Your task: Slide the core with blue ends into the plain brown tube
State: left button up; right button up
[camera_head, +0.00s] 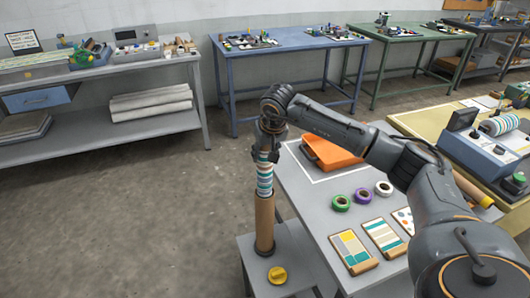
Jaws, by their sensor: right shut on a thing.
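My right gripper (269,140) points down and is shut on the top of an upright striped core (264,178). The core has teal, white and dark bands, with a brown band just under the fingers. Its top end is hidden by the gripper, and I cannot make out blue ends. The plain brown tube (264,222) stands upright directly below, in line with the core. The core's lower end meets the tube's mouth; I cannot tell whether it sits inside or just on the rim. My left gripper is not in view.
The tube stands on a low grey stand (250,260) beside a yellow knob (277,275). The grey table (310,205) to the right bears an orange tray (330,153), tape rolls (362,195) and pattern cards (354,250). Open floor (120,220) lies left.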

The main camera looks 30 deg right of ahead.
jog(key=shift+f+b, duration=1.05)
jog(key=shift+f, duration=0.5)
jog(key=o, duration=1.2)
jog(key=shift+o, duration=0.2)
jog(key=shift+r, duration=0.1)
notch_tip(320, 180, up, 5)
jog(key=p, duration=0.3)
jog(key=shift+a, duration=0.1)
